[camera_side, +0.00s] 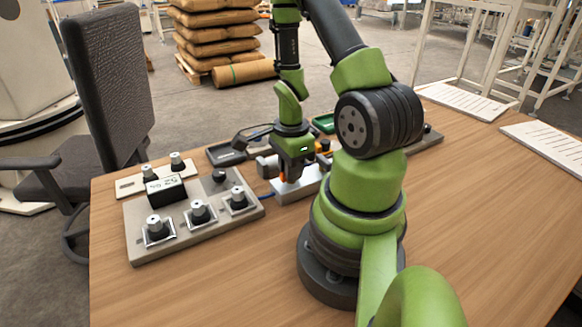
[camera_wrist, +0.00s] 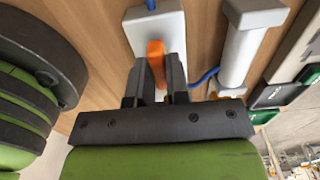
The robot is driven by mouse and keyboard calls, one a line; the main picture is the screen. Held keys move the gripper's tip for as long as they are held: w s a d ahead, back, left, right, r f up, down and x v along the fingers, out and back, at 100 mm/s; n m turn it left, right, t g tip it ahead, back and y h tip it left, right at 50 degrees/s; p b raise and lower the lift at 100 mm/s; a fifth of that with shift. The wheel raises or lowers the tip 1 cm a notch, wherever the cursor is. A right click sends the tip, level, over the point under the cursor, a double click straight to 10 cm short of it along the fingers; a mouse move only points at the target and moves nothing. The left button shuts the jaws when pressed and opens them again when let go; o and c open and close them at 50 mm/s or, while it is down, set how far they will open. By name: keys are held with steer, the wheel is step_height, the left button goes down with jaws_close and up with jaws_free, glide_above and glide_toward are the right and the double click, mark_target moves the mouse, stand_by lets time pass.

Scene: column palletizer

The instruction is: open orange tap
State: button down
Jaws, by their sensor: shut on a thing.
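The orange tap handle (camera_wrist: 155,62) sits between the two dark fingers of my gripper (camera_wrist: 158,72) in the wrist view, and the fingers are shut on it. The handle is mounted on a light grey block (camera_wrist: 168,28) with a blue hose (camera_wrist: 150,4) at its far end. In the side view my gripper (camera_side: 292,178) points down at the grey block (camera_side: 296,190), and only a small bit of orange (camera_side: 283,178) shows beside the fingers. The rest of the tap is hidden by the gripper and arm.
A panel with several black knobs (camera_side: 182,243) and a small display (camera_side: 166,190) lies left of the gripper. A grey cylinder on a base (camera_wrist: 240,50) stands beside the tap block. Dark trays (camera_side: 225,154) lie behind. The table's right side (camera_side: 480,190) is mostly clear.

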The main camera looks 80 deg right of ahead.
stand_by(0.4)
steer(key=c, duration=1.1)
jaws_free()
steer(key=shift+r, duration=0.1)
step_height(320, 180, up, 10)
steer(key=w+a+r+n+t, duration=0.3)
steer(key=w+a+r+n, duration=0.1)
steer(key=a+r+n, duration=0.4)
steer(key=s+a+r+n+t+y, duration=0.2)
steer(key=a+r+n, duration=0.6)
steer(key=n, duration=0.7)
steer(key=shift+s+a+r+t, duration=0.2)
steer(key=shift+s+a+t, duration=0.65)
steer(key=shift+t, duration=0.25)
